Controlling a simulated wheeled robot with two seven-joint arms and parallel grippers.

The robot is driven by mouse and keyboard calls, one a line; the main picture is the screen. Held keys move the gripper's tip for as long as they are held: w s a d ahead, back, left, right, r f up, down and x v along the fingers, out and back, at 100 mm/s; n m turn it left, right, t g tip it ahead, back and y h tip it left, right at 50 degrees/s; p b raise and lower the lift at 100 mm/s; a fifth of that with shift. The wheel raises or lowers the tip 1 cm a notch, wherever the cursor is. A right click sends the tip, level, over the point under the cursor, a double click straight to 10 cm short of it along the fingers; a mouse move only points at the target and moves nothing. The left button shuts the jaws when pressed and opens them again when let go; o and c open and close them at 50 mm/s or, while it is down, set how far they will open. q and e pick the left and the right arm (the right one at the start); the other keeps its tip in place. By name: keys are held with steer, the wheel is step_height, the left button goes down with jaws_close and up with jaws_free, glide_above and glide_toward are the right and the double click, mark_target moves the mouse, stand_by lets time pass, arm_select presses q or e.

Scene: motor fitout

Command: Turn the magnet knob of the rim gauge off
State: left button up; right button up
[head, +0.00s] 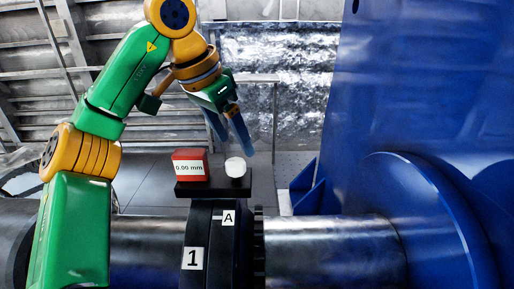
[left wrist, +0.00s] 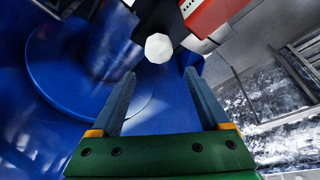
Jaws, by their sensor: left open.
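The rim gauge has a red box (head: 190,164) reading "0.00 mm" and a white faceted knob (head: 235,167), both on a black base (head: 212,187) above the shaft coupling. My left gripper (head: 236,140) is behind and above the knob in the head view, apart from it. In the left wrist view the knob (left wrist: 159,47) lies just beyond the fingertips, roughly centred between the two blue fingers (left wrist: 162,85), which are spread and empty. The red box (left wrist: 215,14) is at the top there. My right gripper is in neither view. I cannot tell the knob's setting.
The black coupling (head: 204,235), marked "1" and "A", sits on a steel shaft (head: 330,245). A large blue housing (head: 430,90) with a round flange stands at the right. Metal railings (head: 276,110) and grey floor are behind.

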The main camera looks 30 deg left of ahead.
mark_target(233, 162)
arm_select(q)
steer(key=s+f, duration=0.2)
steer(key=f, duration=0.1)
steer(key=shift+s+a, duration=0.25)
steer(key=shift+a, duration=0.05)
steer(key=w+f, duration=0.2)
steer(key=w, duration=0.1)
steer(key=shift+d+f, duration=0.1)
steer(key=shift+d, duration=0.3)
steer(key=shift+s+a, duration=0.15)
steer(key=shift+s, duration=0.3)
steer(key=shift+c, duration=1)
steer(key=shift+r, duration=0.2)
jaws_close()
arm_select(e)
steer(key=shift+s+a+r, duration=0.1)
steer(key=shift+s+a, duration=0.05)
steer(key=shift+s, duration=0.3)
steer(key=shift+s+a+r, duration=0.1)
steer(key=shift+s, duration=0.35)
